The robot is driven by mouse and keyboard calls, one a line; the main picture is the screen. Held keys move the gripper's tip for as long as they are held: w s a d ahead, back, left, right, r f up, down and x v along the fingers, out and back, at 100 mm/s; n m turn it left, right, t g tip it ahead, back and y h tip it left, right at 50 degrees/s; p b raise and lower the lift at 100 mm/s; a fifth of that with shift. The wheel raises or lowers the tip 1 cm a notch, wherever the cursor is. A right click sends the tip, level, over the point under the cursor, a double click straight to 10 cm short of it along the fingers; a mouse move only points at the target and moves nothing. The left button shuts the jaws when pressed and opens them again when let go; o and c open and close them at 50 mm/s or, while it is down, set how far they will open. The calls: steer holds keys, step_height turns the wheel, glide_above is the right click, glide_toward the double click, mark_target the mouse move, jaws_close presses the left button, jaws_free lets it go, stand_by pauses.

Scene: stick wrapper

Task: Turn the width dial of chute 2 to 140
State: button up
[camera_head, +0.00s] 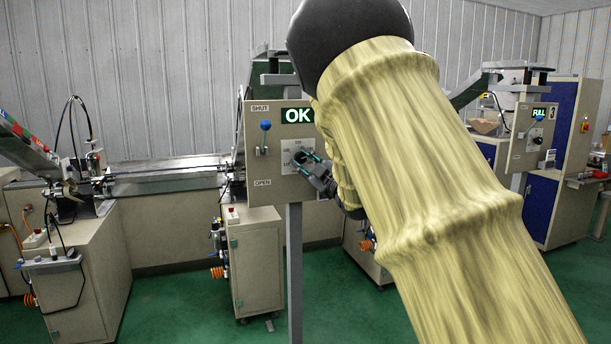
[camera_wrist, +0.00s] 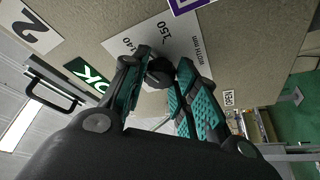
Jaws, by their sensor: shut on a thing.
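The control panel (camera_head: 268,185) of chute 2 stands left of my arm, with an "OK" sign (camera_head: 297,115) lit at its top right. A label with "2" (camera_wrist: 28,27) shows in the wrist view. My gripper (camera_head: 309,159) is at the width dial and shut on it. In the wrist view, the dark round dial (camera_wrist: 159,72) sits between the teal pads of my gripper (camera_wrist: 160,82). The white scale plate (camera_wrist: 188,42) shows 140, 150 and "WIDTH mm". The dial's pointer is hidden, so its setting cannot be told.
A blue-knobbed lever (camera_head: 265,126) stands near SHUT on the same panel, left of the dial. A second panel (camera_head: 532,137) marked "FULL" stands at the right. Machine cabinets (camera_head: 255,262) stand below and to the left. Green floor is open in front.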

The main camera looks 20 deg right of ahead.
steer(key=shift+n+g+b, duration=0.5)
steer(key=shift+n+b, duration=0.45)
steer(key=shift+n, duration=0.35)
steer(key=shift+y, duration=0.4)
steer(key=o, duration=1)
steer(key=shift+o, duration=0.2)
steer(key=shift+r, duration=0.1)
steer(key=v, duration=1.2)
